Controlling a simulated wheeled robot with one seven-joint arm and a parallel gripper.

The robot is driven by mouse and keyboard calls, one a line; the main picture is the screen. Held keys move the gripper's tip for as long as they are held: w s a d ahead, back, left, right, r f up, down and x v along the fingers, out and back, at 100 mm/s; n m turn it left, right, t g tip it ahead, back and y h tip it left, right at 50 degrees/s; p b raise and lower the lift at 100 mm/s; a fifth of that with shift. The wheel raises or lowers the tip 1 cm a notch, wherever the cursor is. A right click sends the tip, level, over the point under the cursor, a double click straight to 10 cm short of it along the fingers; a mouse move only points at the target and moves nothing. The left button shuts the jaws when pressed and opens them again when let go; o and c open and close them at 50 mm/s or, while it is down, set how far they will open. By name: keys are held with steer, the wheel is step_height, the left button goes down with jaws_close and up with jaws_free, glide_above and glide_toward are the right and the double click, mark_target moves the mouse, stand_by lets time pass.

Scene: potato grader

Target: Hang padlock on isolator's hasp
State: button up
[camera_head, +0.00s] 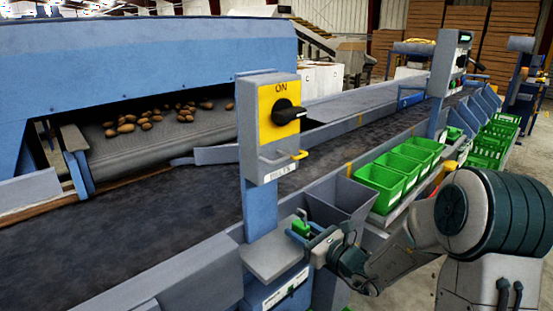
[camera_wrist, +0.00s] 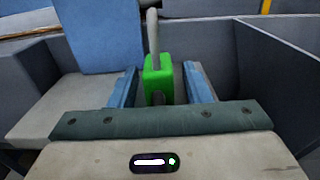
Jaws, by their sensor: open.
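The isolator (camera_head: 272,115) is a grey box on a blue post with a yellow plate marked ON and a black rotary knob (camera_head: 289,112). Its hasp (camera_head: 299,155), with a yellow end, sticks out below the knob. A green padlock (camera_head: 300,227) stands upright on a grey shelf (camera_head: 275,258) below the isolator. In the wrist view the padlock (camera_wrist: 158,78) has its grey shackle upward. My gripper (camera_head: 303,235) is open at the shelf. Its blue fingers (camera_wrist: 160,88) stand either side of the padlock, with gaps showing; the padlock's base is partly hidden.
A dark conveyor belt (camera_head: 120,222) runs behind the isolator. Potatoes (camera_head: 144,117) lie on a roller bed at the left. A grey chute bin (camera_head: 338,200) and green crates (camera_head: 380,181) stand right of the shelf. The blue post (camera_wrist: 98,35) rises close behind the shelf.

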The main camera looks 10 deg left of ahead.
steer(key=c, duration=0.9)
steer(key=shift+r, duration=0.1)
steer(key=shift+r+p, duration=0.75)
steer(key=shift+r, duration=0.25)
steer(key=shift+d, duration=0.1)
steer(key=v, duration=0.8)
steer(key=shift+s+d, duration=0.3)
